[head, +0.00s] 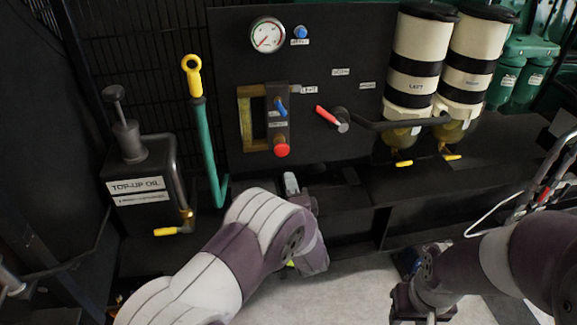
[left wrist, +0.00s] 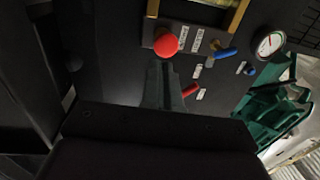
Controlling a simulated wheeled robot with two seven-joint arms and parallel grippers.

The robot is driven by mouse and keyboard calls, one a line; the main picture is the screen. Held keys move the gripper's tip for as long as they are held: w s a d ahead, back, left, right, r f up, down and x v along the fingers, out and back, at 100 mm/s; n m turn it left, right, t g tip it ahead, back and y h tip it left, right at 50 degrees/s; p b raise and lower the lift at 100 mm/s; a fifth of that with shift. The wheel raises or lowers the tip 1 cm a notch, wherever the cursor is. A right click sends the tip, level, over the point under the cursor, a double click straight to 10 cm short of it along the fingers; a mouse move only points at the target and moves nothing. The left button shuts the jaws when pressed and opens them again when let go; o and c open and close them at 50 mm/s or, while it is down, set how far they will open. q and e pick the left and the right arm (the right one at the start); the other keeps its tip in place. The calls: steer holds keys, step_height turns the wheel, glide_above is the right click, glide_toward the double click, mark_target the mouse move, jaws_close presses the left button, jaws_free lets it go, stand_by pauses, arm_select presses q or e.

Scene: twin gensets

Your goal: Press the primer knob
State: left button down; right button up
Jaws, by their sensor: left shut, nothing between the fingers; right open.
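A round red knob (head: 281,150) sits at the bottom of a small dark block on the black panel (head: 225,60). The labels beside it are too small to read, so I cannot confirm from them that it is the primer knob. The red knob also shows in the left wrist view (left wrist: 166,45). My left gripper (head: 291,182) is shut and empty just below the red knob in the head view. In the left wrist view its fingertips (left wrist: 164,68) point at the knob's edge; contact cannot be told. My right gripper (head: 410,292) is open, low at the right, away from the panel.
A blue lever (head: 281,107), a brass-coloured frame (head: 245,118) and a red-handled valve (head: 328,116) are close by. A gauge (head: 267,35) and blue knob (head: 300,32) are above. An oil can (head: 140,190) stands left; two white filters (head: 418,50) hang right.

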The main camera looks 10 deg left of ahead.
arm_select(q)
steer(key=v, duration=0.4)
steer(key=shift+s+d+r, duration=0.2)
steer(key=shift+s+d, duration=0.05)
steer(key=shift+s, duration=0.1)
arm_select(e)
steer(key=shift+s+d+r, duration=0.1)
steer(key=shift+s+r, duration=0.05)
steer(key=shift+r, duration=0.3)
arm_select(q)
steer(key=shift+p, duration=0.3)
